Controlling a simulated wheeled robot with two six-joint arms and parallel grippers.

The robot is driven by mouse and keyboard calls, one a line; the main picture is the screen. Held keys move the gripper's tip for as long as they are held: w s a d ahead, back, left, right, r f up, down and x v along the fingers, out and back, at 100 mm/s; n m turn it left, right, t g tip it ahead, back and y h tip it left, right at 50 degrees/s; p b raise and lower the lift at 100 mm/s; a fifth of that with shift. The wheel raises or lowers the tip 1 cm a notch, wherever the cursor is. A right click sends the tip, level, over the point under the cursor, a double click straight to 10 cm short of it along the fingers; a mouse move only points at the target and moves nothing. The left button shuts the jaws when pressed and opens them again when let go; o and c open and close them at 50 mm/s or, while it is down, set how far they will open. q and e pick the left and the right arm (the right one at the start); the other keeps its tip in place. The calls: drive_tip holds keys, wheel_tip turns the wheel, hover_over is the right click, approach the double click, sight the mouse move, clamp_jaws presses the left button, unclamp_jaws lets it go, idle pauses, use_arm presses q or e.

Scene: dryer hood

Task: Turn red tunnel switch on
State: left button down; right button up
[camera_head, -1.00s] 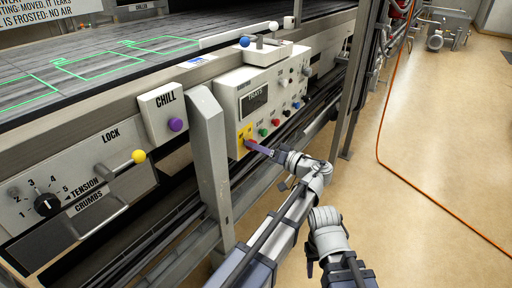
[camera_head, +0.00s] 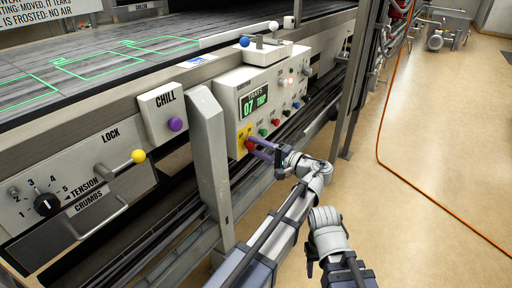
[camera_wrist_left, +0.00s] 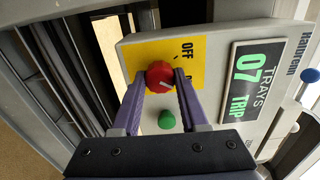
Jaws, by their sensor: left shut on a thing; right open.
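The red tunnel switch (camera_wrist_left: 160,76) is a round knob on a yellow plate (camera_wrist_left: 186,50) marked OFF; a second label is partly hidden by a finger. Its white mark points down and to the right in the left wrist view. My left gripper (camera_head: 255,146) has its purple fingers on both sides of the knob and is shut on it. The red switch also shows in the head view (camera_head: 249,145). The display (camera_head: 254,100) is lit and reads TRAYS 07 TRIP. My right arm shows at the bottom of the head view, but its gripper is not visible.
A green button (camera_wrist_left: 167,119) sits just beside the knob, near the fingers. A grey post (camera_head: 210,160) stands left of the panel. A CHILL box with a purple knob (camera_head: 176,124) is further left. The floor at right is open, with an orange hose (camera_head: 378,130).

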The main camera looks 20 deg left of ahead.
use_arm(q)
drive_tip(key=shift+m, duration=1.2)
drive_tip(key=shift+c, duration=2.2)
unclamp_jaws()
drive_tip(key=shift+d, duration=0.1)
use_arm(e)
drive_tip(key=shift+d, duration=0.1)
